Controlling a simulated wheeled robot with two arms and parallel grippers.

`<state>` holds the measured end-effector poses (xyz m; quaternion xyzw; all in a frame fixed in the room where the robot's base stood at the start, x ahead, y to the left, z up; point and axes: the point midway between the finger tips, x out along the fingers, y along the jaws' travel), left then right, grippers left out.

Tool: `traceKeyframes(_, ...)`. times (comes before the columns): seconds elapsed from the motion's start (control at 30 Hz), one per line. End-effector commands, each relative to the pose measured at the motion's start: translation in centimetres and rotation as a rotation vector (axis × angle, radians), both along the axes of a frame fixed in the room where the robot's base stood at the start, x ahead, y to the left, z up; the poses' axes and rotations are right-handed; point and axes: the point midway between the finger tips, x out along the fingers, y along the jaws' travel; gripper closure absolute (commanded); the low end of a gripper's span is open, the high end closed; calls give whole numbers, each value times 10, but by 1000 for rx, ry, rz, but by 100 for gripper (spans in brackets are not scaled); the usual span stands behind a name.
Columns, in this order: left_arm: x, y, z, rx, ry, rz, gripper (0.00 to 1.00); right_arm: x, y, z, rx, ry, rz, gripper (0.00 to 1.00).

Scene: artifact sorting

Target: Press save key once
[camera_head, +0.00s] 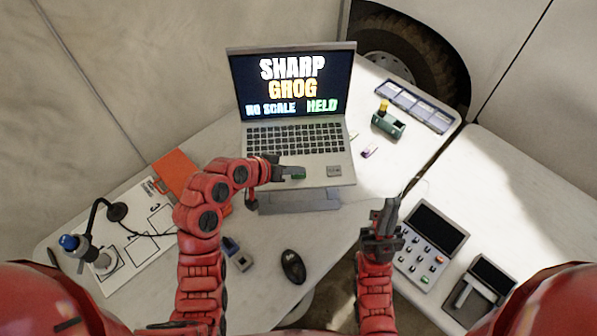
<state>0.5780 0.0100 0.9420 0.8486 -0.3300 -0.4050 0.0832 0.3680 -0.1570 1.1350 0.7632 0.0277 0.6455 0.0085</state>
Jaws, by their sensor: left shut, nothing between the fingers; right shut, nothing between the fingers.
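An open laptop (343,139) stands on the table, its screen reading "SHARP GROG", "NO SCALE" and "HELD". A green key (299,177) shows at the left of its palm rest, and a grey key (334,171) at the right. No key label is readable, so I cannot tell which is the save key. My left gripper (287,173) is shut and empty, its tips at the green key and partly covering it. I cannot tell whether they touch it. My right gripper (388,208) is shut and empty, pointing up beside the table's right part, clear of the laptop.
A keypad device (419,258) with a dark screen and a smaller grey device (483,287) lie at the right. A dark mouse (292,266) lies in front of the laptop. A green box (388,125) and a compartment tray (420,106) stand behind right. An orange folder (176,170) lies left.

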Motion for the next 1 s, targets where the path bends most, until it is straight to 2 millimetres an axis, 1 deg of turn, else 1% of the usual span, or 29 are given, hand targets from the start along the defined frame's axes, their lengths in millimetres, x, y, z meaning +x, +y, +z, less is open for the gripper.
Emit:
traceKeyframes(0.3,1,0,-9,-1,-1,0,100,0,0,-10,0,0,0,100)
traceKeyframes(0.67,1,0,-8,0,0,0,100,0,0,-10,0,0,0,100)
traceKeyframes(1.0,2,0,-12,0,0,0,100,0,0,-14,0,0,0,100)
